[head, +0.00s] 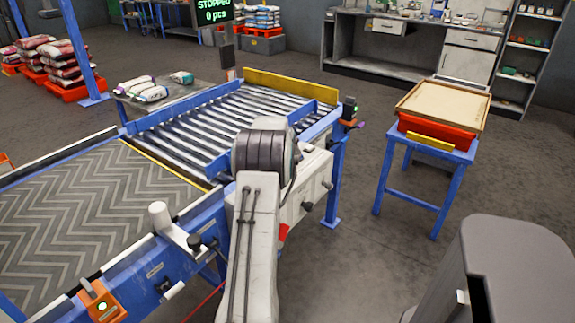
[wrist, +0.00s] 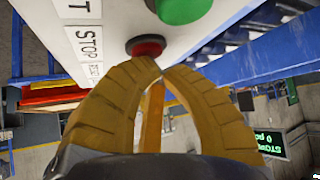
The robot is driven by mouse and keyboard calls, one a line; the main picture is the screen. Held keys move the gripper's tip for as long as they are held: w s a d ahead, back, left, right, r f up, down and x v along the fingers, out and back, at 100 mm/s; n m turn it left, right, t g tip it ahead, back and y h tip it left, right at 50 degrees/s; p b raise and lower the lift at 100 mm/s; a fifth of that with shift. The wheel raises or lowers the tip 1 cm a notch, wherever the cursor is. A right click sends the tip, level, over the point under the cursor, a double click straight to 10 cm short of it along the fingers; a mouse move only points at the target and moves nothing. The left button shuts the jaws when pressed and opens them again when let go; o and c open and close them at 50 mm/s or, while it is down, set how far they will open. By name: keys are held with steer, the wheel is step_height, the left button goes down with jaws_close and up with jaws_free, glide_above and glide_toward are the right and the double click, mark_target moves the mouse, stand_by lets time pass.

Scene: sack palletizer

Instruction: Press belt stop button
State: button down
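The red button (wrist: 147,46) sticks out of a white control panel (wrist: 125,20) in the wrist view, near a label reading STOP (wrist: 88,46). A larger green button (wrist: 184,8) is beside it, cut by the top edge. My gripper (wrist: 160,71) has yellow fingers whose tips meet, with nothing visible between them. The tips are right at the red button's edge; I cannot tell whether they touch it. In the head view my arm hides the gripper and both buttons. The belt conveyor (head: 85,215) lies at the left, and its display (head: 213,11) reads STOPPED, 0 pcs.
A roller table (head: 215,118) with blue rails lies behind my arm. A blue stand (head: 428,155) bearing a red tray (head: 436,134) is at the right. Open floor lies between conveyor and stand.

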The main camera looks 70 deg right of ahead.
steer(key=shift+f, duration=0.25)
steer(key=shift+r, duration=0.15)
steer(key=shift+r+p, duration=0.5)
steer(key=shift+r, duration=0.4)
steer(key=shift+r+p, duration=1.6)
steer(key=shift+r, duration=0.85)
